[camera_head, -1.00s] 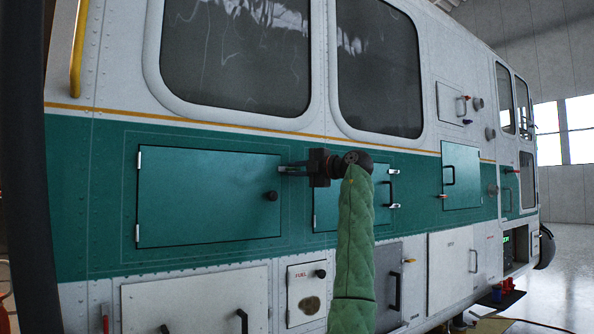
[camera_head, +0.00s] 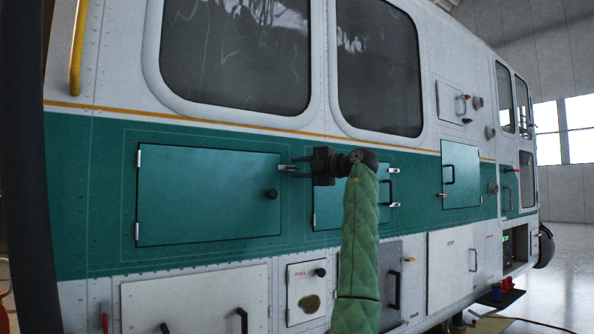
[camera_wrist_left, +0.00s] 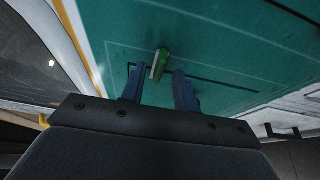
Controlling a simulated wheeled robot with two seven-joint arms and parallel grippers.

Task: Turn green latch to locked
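The green latch (camera_head: 286,167) sits by the right edge of a closed teal panel (camera_head: 208,197) on the helicopter's side. In the left wrist view the latch (camera_wrist_left: 160,63) is a small green bar with a pale side, standing out from the teal skin. My left gripper (camera_head: 299,167) points left at the latch from its right side. In the wrist view its two dark fingers (camera_wrist_left: 158,78) are apart, with the latch ahead of the gap, nearer the left finger. Contact cannot be told. My right gripper is not in view.
A second teal panel (camera_head: 326,208) is partly hidden behind my sleeved arm. A white fuel door (camera_head: 306,292) and a grey door lie below. A yellow handrail (camera_head: 78,48) is at the upper left.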

